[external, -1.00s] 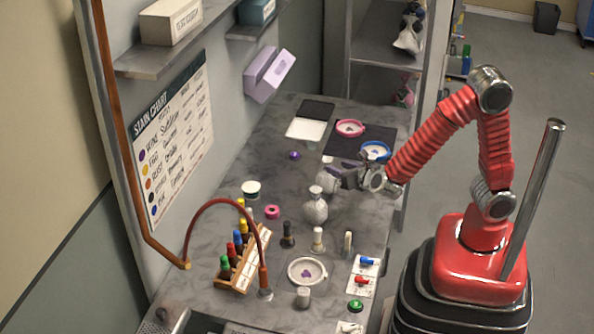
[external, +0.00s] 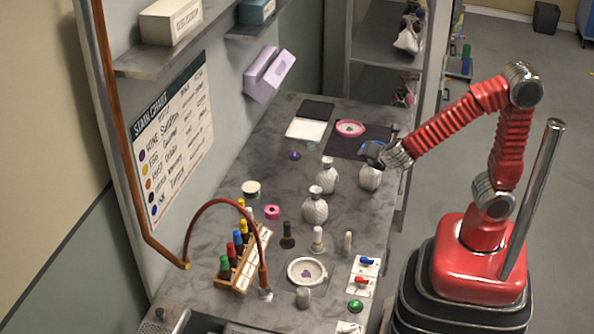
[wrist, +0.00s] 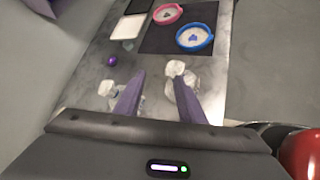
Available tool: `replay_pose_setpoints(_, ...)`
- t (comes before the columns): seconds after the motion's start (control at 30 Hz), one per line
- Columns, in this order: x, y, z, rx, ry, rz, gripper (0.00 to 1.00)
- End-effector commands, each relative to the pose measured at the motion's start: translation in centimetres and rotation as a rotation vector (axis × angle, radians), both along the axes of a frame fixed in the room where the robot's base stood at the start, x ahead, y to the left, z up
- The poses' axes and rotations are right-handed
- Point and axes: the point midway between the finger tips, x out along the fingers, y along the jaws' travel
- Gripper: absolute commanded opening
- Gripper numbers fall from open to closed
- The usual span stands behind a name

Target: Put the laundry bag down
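Three pale grey tied laundry bags stand upright on the marbled table: a front one (external: 315,208), a middle one (external: 327,178) and a right one (external: 370,178). The middle bag shows left of my fingers in the wrist view (wrist: 107,90); the right bag (wrist: 175,70) is partly behind the right purple finger. My gripper (external: 378,155) is above the table, over and slightly behind the right bag in the external view. In the wrist view its fingers (wrist: 159,75) are apart with bare table between the tips; it holds no bag.
A pink hoop (external: 349,128) and a blue hoop (wrist: 194,36) lie on a dark mat (wrist: 155,40) at the far end. A purple knob (external: 295,155) is left of the bags.

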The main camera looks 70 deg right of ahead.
Motion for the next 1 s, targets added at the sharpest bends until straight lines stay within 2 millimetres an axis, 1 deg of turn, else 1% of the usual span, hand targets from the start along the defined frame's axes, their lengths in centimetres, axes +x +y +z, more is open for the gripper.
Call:
replay_pose_setpoints(0.03, -1.2, -0.4, 0.4, 0.067, -0.041, -0.070, 0.36)
replay_pose_setpoints(0.1, -2.8, -0.7, 0.6, 0.161, -0.091, -0.167, 0.36)
replay_pose_setpoints(0.23, -5.6, -0.5, 0.8, 0.339, -0.183, -0.342, 0.36)
replay_pose_setpoints(0.37, -8.0, 0.3, 1.2, 0.519, -0.276, -0.513, 0.36)
replay_pose_setpoints(0.5, -10.1, 1.8, 1.7, 0.717, -0.376, -0.689, 0.36)
replay_pose_setpoints(0.73, -12.5, 5.1, 3.5, 1.052, -0.522, -0.963, 0.36)
replay_pose_setpoints(0.9, -13.3, 7.5, 5.1, 1.262, -0.594, -1.115, 0.36)
replay_pose_setpoints(1.0, -13.5, 8.2, 5.6, 1.325, -0.611, -1.160, 0.36)
